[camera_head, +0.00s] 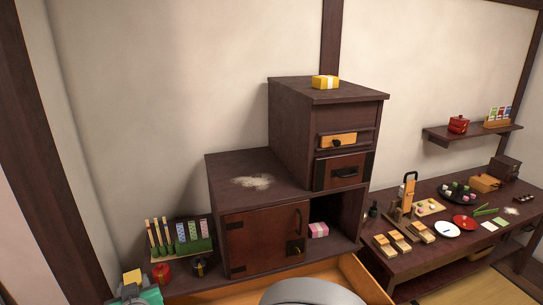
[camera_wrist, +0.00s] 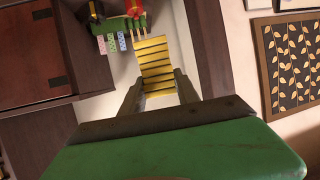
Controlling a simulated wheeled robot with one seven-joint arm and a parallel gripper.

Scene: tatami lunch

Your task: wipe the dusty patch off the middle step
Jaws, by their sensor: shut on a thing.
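The dusty patch (camera_head: 253,182) is a pale, powdery smear on the dark wooden middle step (camera_head: 222,163) of the stepped chest. My gripper (camera_head: 133,290) is at the bottom left of the head view, left of the chest and apart from the patch. The patch is not visible in the wrist view.
A yellow box (camera_head: 325,82) sits on the top step. An open drawer (camera_head: 365,280) juts out in front. A laden table (camera_head: 395,262) stands right.

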